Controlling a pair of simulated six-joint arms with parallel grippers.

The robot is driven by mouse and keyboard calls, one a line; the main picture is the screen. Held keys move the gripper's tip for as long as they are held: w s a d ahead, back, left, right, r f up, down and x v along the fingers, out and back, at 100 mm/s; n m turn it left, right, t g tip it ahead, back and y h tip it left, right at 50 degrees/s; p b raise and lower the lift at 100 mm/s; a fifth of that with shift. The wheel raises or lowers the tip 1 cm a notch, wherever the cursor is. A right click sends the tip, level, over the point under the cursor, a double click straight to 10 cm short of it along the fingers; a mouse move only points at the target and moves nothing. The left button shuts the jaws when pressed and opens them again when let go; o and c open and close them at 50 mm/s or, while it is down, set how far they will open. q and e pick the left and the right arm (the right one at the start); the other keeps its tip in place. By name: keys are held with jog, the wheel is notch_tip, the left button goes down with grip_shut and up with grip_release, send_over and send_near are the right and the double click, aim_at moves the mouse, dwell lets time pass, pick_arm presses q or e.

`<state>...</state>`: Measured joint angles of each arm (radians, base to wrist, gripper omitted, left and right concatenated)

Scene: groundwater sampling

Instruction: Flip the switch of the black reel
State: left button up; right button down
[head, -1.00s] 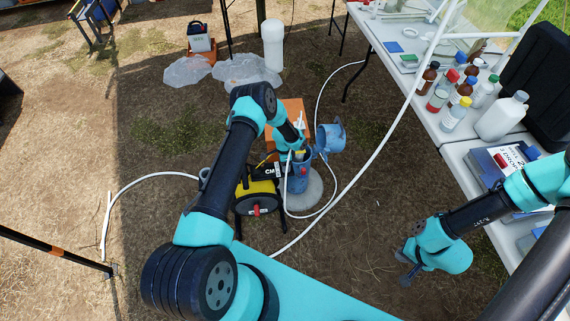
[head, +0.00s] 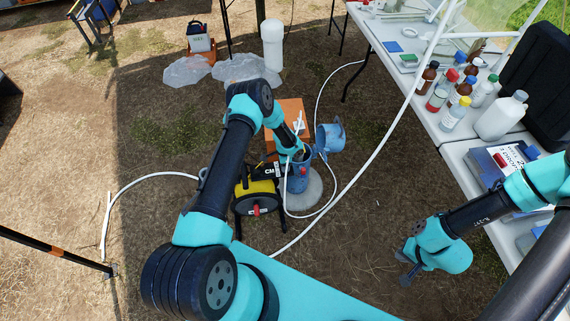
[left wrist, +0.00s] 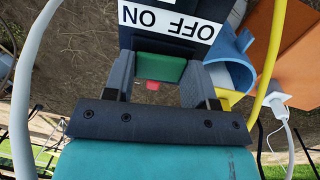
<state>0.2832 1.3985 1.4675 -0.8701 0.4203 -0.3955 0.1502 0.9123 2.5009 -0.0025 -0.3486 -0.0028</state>
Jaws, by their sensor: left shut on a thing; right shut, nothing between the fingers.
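The black reel (head: 258,198) with a yellow band stands on the ground in the head view, left of the blue well casing (head: 297,180). In the left wrist view a black housing with a white OFF/ON label (left wrist: 168,18) fills the top. My left gripper (left wrist: 160,72) is shut on a green switch (left wrist: 158,67) below that label, a finger on each side. A small red part (left wrist: 153,85) shows under the green. In the head view my left gripper's fingertips are hard to make out by the casing. My right gripper (head: 406,270) is shut and empty, above the ground.
A blue open cap (head: 331,137) sits beside the casing, with an orange box (head: 292,112) behind. A white hose (head: 328,208) and yellow cable (left wrist: 267,60) run close by. The table (head: 420,112) with bottles is at the right.

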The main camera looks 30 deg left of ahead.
pick_arm(q)
jog(key=shift+w+a+r+t, duration=0.1)
jog(key=shift+w+r+t, duration=0.05)
jog(key=shift+t, duration=0.15)
jog(key=o, duration=0.9)
jog(key=shift+o, duration=0.2)
notch_tip(320, 180, up, 17)
jog(key=shift+w+a+r, duration=0.15)
jog(key=shift+w+a, duration=0.05)
jog(key=shift+w, duration=0.15)
